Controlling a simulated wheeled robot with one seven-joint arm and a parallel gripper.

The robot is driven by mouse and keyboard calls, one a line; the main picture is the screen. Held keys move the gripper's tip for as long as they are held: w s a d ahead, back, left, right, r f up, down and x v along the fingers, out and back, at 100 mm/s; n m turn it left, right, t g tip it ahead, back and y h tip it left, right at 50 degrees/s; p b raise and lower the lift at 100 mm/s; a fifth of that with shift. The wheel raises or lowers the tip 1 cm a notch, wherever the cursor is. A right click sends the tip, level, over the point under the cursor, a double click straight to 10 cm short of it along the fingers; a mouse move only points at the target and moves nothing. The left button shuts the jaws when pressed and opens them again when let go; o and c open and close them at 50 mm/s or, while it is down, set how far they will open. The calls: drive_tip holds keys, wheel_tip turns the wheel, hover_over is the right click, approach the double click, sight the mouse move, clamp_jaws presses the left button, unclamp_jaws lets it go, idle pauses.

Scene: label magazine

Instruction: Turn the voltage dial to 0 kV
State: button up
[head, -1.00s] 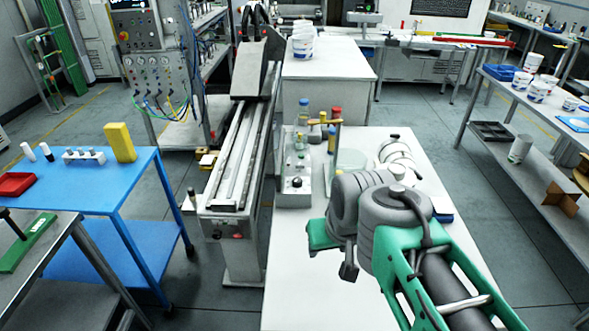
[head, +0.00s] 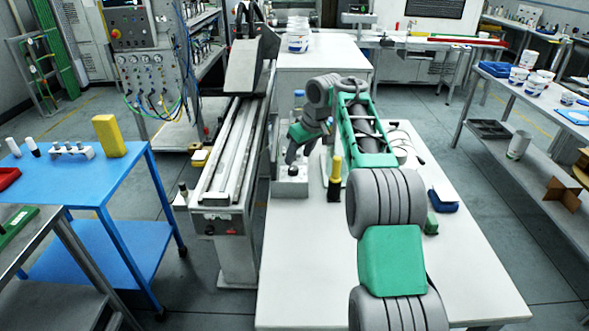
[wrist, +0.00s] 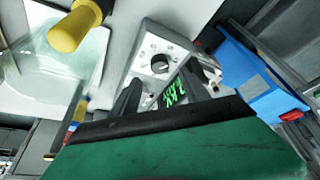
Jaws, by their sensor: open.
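The voltage unit is a light grey box on the white table's left edge in the head view (head: 291,187), partly hidden by my arm. In the wrist view, its panel (wrist: 140,55) carries a round black dial (wrist: 160,64) and a lit green display (wrist: 173,93). The display's digits are tilted and too small to read surely. My gripper (wrist: 163,95) is open, its two dark fingers apart on either side of the display, with nothing between them. The dial shows beyond the fingertips, and I see no contact. In the head view, my gripper (head: 291,150) hangs over the unit.
A yellow-capped dark post (head: 335,178) stands right of the unit; a yellow rounded end (wrist: 75,31) shows close by in the wrist view. A long metal rail bench (head: 230,150) is at left. The white table's front (head: 310,290) is clear.

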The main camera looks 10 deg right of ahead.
sight(293, 168)
drive_tip(key=x, duration=0.6)
clamp_jaws()
idle(0.4)
